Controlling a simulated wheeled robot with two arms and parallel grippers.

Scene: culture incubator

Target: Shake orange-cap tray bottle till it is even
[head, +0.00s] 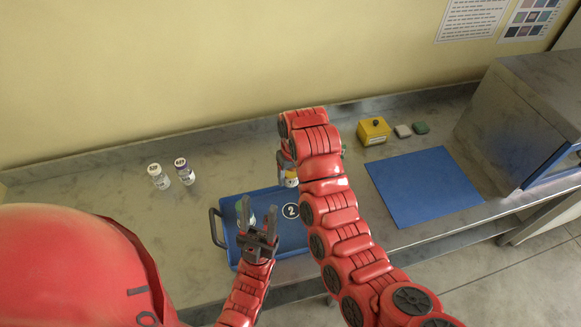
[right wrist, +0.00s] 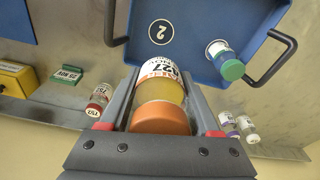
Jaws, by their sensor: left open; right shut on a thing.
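The orange-cap bottle (right wrist: 160,98) is held between the fingers of my right gripper (right wrist: 163,105), its orange cap nearest the wrist camera. It has a white label and yellow-amber contents; I cannot tell if they are even. In the head view the bottle (head: 291,179) shows partly below my right wrist, above the tray's back edge. The blue tray (head: 233,252), marked 2, lies on the counter. My left gripper (head: 257,207) is open over the tray's left part. A green-cap bottle (right wrist: 226,60) is in the tray; in the head view it is partly hidden behind the left fingers.
Two white-labelled bottles (head: 159,177) (head: 184,171) stand left of the tray. A red-cap bottle (right wrist: 99,97) stands behind the tray.

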